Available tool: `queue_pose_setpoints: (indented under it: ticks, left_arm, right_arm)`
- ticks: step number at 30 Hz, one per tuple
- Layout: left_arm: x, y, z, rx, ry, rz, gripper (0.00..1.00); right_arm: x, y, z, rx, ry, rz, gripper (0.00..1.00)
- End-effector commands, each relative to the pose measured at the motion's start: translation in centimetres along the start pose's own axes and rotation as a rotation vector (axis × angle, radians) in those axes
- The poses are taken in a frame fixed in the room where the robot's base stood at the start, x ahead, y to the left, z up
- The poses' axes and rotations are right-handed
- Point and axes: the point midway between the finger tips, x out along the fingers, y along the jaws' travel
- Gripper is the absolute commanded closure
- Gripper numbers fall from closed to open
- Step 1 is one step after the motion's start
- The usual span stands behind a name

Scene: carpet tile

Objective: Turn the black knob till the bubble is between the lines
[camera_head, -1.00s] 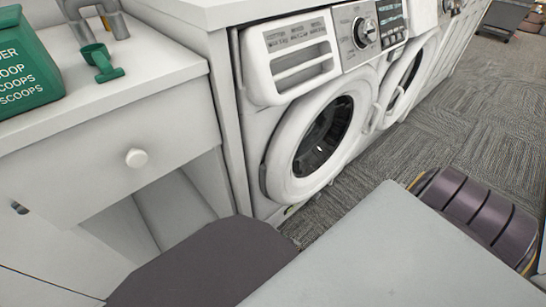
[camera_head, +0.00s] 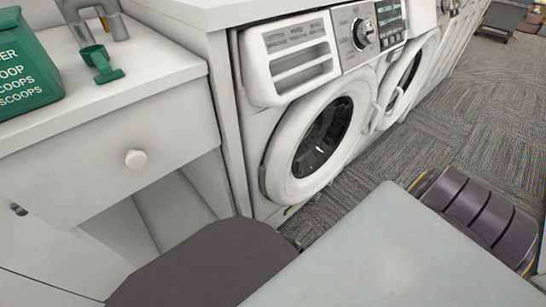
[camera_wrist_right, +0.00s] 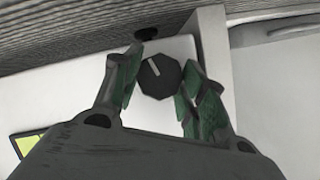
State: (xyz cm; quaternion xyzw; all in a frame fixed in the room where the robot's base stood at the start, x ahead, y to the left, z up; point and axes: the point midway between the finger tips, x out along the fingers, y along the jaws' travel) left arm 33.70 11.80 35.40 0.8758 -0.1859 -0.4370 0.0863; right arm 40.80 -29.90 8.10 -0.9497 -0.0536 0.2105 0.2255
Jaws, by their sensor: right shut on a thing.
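The black knob (camera_wrist_right: 160,76) shows in the right wrist view, faceted, with a pale pointer line leaning to the upper left. My right gripper (camera_wrist_right: 158,84) is shut on it, with a green-padded finger on each side. The bubble and its lines do not show clearly in either view. In the head view the knob is not visible, and neither gripper's fingers are in sight.
In the head view, white washing machines (camera_head: 290,185) stand in a row on grey carpet (camera_head: 450,130). A white cabinet (camera_head: 90,170) at left carries a green box (camera_head: 22,70) and a green scoop (camera_head: 101,64). A yellow-green patch (camera_wrist_right: 28,144) shows in the right wrist view.

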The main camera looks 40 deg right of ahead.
Motion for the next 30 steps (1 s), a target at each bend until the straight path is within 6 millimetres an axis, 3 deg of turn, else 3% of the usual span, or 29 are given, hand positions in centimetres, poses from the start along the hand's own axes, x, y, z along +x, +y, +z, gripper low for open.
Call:
queue_pose_setpoints:
  ticks: [6,20,30]
  left_arm:
    - [0.0,0.0,0.0,0.0,0.0,0.0,0.6]
    - [-0.1,0.1,0.2,0.0,-0.003,0.001,0.6]
    - [0.0,0.0,0.1,-0.001,-0.001,0.0,0.6]
  right_arm:
    - [-0.1,0.0,0.1,-0.001,-0.001,0.001,0.37]
    - [-0.2,0.0,0.0,0.0,0.0,0.0,0.37]
    - [-1.5,0.1,0.2,0.001,-0.002,0.002,0.37]
